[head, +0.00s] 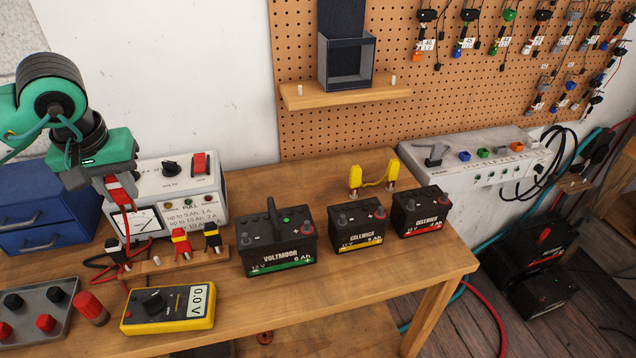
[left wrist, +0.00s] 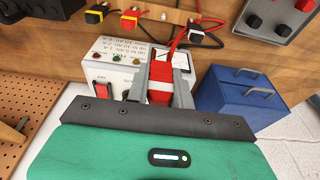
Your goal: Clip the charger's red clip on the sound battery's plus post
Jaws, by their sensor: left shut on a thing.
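My left gripper (head: 122,203) is shut on the red clip (left wrist: 160,85), held in front of the charger (head: 148,178), a white box with a meter and red switch. A red cable runs from the clip in the left wrist view. Three batteries stand upright to the right, apart from the gripper: a larger black Voltmoor with green stripe (head: 277,250), a Gellwick with yellow stripe (head: 358,236) and a Gellwick with red stripe (head: 418,216). The Voltmoor has a green dot on top. Which battery is the sound one I cannot tell for sure. My right gripper is not in view.
A wooden strip (head: 155,266) with several black, red and yellow clips stands before the charger. A yellow multimeter (head: 170,308) reads 0.0 V. A grey tray (head: 55,318), a red-topped cylinder (head: 90,306) and blue drawers (head: 45,215) stand left. A yellow link (head: 375,180) is behind the batteries.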

